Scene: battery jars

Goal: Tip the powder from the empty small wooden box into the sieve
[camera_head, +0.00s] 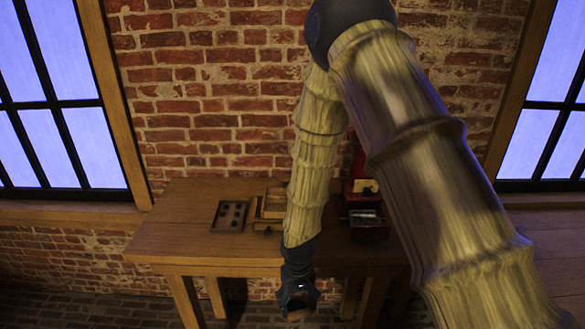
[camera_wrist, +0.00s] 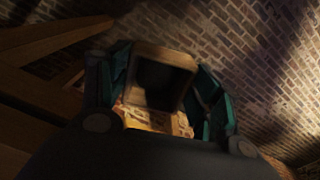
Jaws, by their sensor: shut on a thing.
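My gripper (camera_head: 297,298) hangs in front of the table's front edge, pointing down. In the wrist view my gripper (camera_wrist: 160,92) has its dark teal fingers closed on the two sides of a small wooden box (camera_wrist: 165,57). The box's dark hollow faces the wrist camera, and I cannot make out powder in it. In the head view only a small brown bit of the box (camera_head: 298,314) shows under the fingers. I cannot pick out a sieve in either view.
The wooden table (camera_head: 180,232) has free room on its left. A dark tray (camera_head: 231,216) with small round things lies there, beside stacked wooden boxes (camera_head: 271,206). A red case (camera_head: 367,229) stands right of my arm, which hides the table's middle. Brick floor shows below.

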